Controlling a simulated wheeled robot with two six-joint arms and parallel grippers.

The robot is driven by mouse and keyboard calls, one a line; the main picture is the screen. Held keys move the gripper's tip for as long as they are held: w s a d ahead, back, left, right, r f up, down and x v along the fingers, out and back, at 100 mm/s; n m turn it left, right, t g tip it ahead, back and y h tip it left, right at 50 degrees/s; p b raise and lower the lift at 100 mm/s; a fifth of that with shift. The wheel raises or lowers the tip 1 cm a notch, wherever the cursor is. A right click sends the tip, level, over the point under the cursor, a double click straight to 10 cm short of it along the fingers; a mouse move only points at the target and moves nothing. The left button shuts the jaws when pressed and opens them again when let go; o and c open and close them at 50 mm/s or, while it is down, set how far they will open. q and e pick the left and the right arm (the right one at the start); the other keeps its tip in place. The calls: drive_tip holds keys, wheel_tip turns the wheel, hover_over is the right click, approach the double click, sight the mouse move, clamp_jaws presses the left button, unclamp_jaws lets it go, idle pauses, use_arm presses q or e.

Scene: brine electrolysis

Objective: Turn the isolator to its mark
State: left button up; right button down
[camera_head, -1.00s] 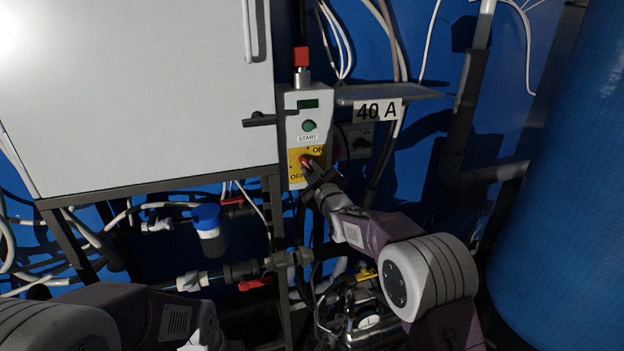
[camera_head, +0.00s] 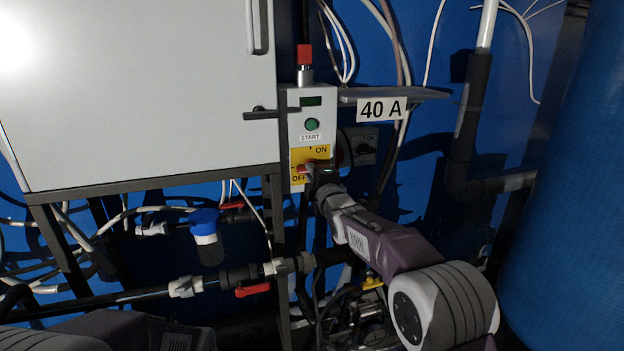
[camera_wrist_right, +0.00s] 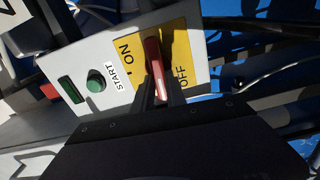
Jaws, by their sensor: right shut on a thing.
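The isolator is a red handle (camera_wrist_right: 155,66) on a yellow plate (camera_head: 296,156) low on the grey START box (camera_head: 290,128). The plate reads ON at its upper right and OFF at its lower left. In the right wrist view the handle lies between the words ON and OFF; in the head view it looks close to level. My right gripper (camera_wrist_right: 161,94) is shut on the handle, coming from the lower right, and hides part of it in the head view. A small dark mark shows on the plate near ON in the wrist view. My left gripper is out of view.
A grey cabinet (camera_head: 140,90) stands left of the box, its dark handle (camera_head: 262,112) reaching towards it. A shelf with a 40 A label (camera_head: 382,109) juts out at right, above a dark rotary switch (camera_head: 362,149). Pipes and a red-handled valve (camera_head: 253,289) lie below. A blue tank (camera_head: 570,200) fills the right.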

drive_tip(key=shift+f+n, duration=0.15)
drive_tip(key=shift+n, duration=0.35)
drive_tip(key=c, duration=1.4)
unclamp_jaws()
drive_tip(key=shift+o, duration=0.2)
drive_tip(key=shift+s, duration=0.1)
drive_tip(key=b+v, duration=0.2)
drive_tip(key=v, duration=0.7)
